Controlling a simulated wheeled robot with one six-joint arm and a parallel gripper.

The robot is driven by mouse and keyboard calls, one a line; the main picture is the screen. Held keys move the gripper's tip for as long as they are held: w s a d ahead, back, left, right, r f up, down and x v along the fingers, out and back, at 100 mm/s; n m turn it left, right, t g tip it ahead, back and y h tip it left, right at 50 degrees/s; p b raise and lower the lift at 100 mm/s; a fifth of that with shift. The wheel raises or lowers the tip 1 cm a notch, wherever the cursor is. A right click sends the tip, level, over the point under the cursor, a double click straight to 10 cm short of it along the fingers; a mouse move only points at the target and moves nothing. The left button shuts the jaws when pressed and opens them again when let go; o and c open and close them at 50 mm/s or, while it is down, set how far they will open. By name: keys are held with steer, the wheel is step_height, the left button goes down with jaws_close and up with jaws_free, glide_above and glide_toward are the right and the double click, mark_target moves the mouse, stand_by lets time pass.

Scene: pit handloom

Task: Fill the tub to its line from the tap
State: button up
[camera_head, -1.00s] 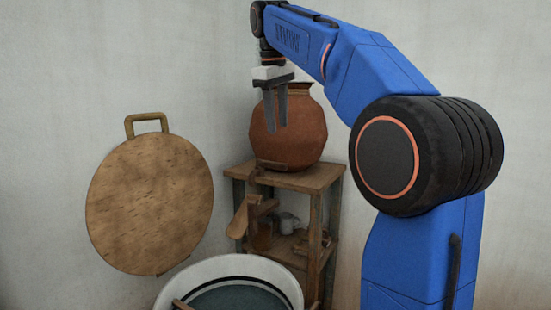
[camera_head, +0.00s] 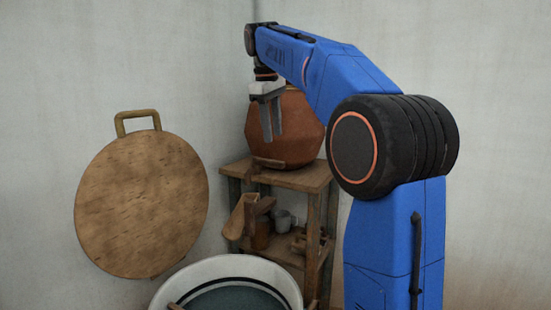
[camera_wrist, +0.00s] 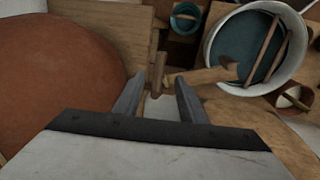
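The white tub (camera_head: 284,277) stands on the floor at the bottom of the head view, cut by the frame. A dark line runs inside its wall, with blue-green water below it. The tub also shows top right in the wrist view (camera_wrist: 298,62). A reddish clay pot (camera_head: 300,130) stands on a wooden stand, with a small brown tap (camera_head: 254,172) low on its front. A brown upright piece, seemingly the tap's handle (camera_wrist: 158,70), shows beyond the fingertips in the wrist view. My gripper (camera_head: 272,138) is open and empty, hanging in front of the pot; its fingers (camera_wrist: 160,82) are apart.
A slanted wooden spout (camera_head: 240,215) juts from the stand (camera_head: 318,178) above the tub. Cups (camera_head: 284,220) sit on the lower shelf. A round wooden board (camera_head: 142,205) with a handle is at the left wall. Sticks lie in the tub.

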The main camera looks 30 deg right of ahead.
mark_target(275, 161)
steer(key=f, duration=0.3)
steer(key=d+f, duration=0.1)
steer(key=f, duration=0.2)
steer(key=w+f, duration=0.1)
steer(key=f, duration=0.2)
steer(key=shift+d+f, duration=0.15)
steer(key=shift+d, duration=0.15)
jaws_close()
